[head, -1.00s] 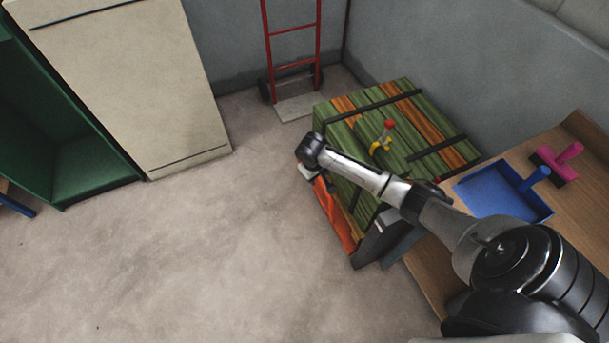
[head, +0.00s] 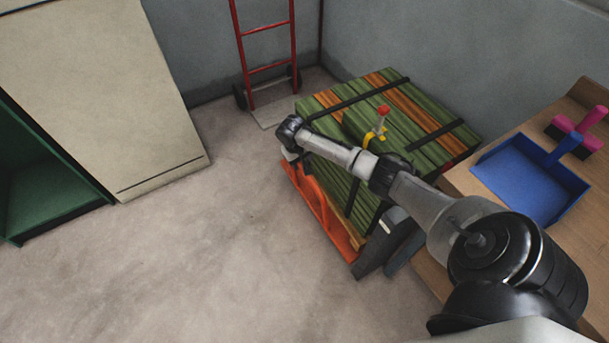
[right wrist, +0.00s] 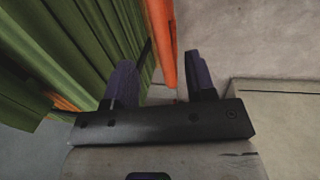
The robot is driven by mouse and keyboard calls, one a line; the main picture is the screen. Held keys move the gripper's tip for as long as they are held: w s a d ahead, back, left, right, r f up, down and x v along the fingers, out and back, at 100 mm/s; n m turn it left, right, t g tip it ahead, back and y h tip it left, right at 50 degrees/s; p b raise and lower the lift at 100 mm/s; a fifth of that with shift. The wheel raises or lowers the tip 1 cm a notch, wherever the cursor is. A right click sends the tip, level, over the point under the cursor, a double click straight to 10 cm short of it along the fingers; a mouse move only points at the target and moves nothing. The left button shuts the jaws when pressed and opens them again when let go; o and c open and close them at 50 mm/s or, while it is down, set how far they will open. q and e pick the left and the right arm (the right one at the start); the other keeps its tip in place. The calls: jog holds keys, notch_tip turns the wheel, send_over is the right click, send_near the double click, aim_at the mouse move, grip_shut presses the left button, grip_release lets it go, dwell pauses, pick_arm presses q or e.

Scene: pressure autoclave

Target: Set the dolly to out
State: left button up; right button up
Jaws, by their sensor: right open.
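An orange dolly frame (head: 318,205) shows along the near left side of a stack of green and brown planks (head: 390,110). It appears to sit under the stack, and most of it is hidden. My right arm reaches over the stack's near side, its wrist above the frame's far left end. My right gripper (right wrist: 160,82) is open, its two dark fingers pointing toward an orange bar (right wrist: 163,45). The bar lies between the fingers in the picture; I cannot tell whether they touch it. My left gripper is not in view.
A red hand truck (head: 268,70) stands at the back wall. A cream cabinet (head: 100,90) and a green cabinet (head: 50,190) are at left. A blue dustpan (head: 525,180) lies on a wooden bench (head: 590,230) at right. The floor left of the stack is clear.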

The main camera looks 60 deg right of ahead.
jog(key=f+b, duration=0.1)
jog(key=f, duration=0.1)
jog(key=d+f+b, duration=0.1)
jog(key=f, duration=0.2)
jog(key=f+b, duration=0.2)
jog(key=shift+s+d+f, duration=0.2)
jog(key=shift+s+f, duration=0.15)
jog(key=shift+f, duration=0.05)
jog(key=shift+c, duration=0.2)
jog(key=c, duration=0.9)
grip_shut()
